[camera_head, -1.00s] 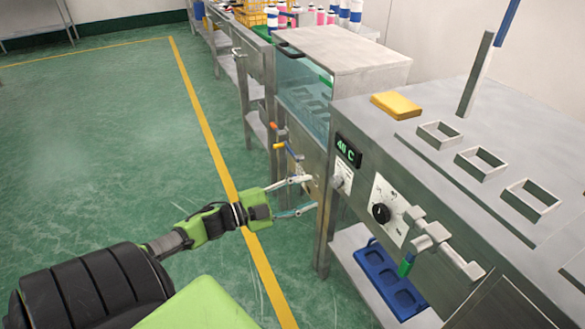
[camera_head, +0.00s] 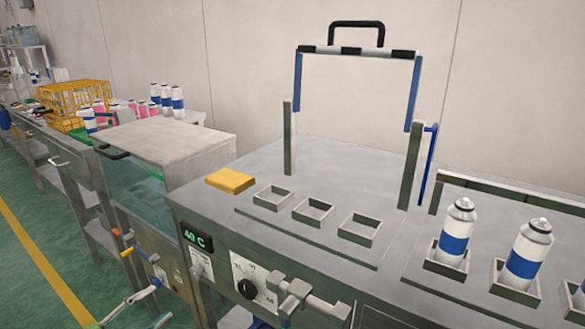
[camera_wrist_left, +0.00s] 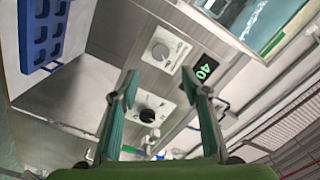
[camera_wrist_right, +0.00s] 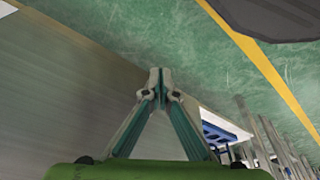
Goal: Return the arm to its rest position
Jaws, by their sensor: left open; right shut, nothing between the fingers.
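My left gripper (camera_head: 158,301) shows at the bottom left of the head view, beside the front of the steel machine bench (camera_head: 215,210). Its two fingers are apart and empty. In the left wrist view the open left gripper (camera_wrist_left: 158,76) faces the bench's front panel, with knobs and a green display (camera_wrist_left: 205,70). My right gripper (camera_wrist_right: 160,78) shows only in the right wrist view. Its fingertips are together with nothing between them, and the green floor lies beyond. A grey surface fills that view's left side.
White and blue cans (camera_head: 455,234) stand in square holders at the right. Three empty holders (camera_head: 312,211) and a yellow sponge (camera_head: 230,180) are on the bench. A raised frame with a black handle (camera_head: 357,24) stands behind. Valve fittings (camera_head: 298,297) jut from the front. Floor at left is clear.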

